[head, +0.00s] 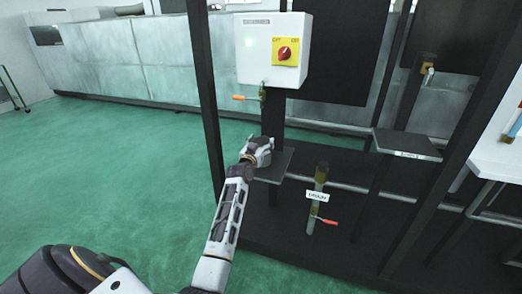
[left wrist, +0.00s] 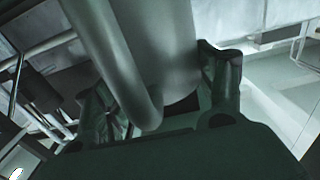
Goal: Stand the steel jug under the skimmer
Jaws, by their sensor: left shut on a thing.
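My left gripper (head: 258,152) is at the near edge of a small dark shelf (head: 272,168), below a brass tap with an orange handle (head: 250,97). In the left wrist view the steel jug (left wrist: 175,45), smooth and grey, fills the space between the fingers of my left gripper (left wrist: 170,105); its curved handle (left wrist: 115,60) faces the camera. The gripper is shut on the jug. In the head view the jug is hard to make out from the gripper. I cannot tell whether its base touches the shelf. No part is clearly marked as the skimmer. My right gripper is out of view.
A white control box (head: 260,30) with a red rotary switch hangs above the tap. A yellowish tube (head: 318,200) with a red lever stands right of the shelf. Dark frame posts (head: 203,90) rise close by. Another shelf (head: 405,145) is at right. Green floor is clear at left.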

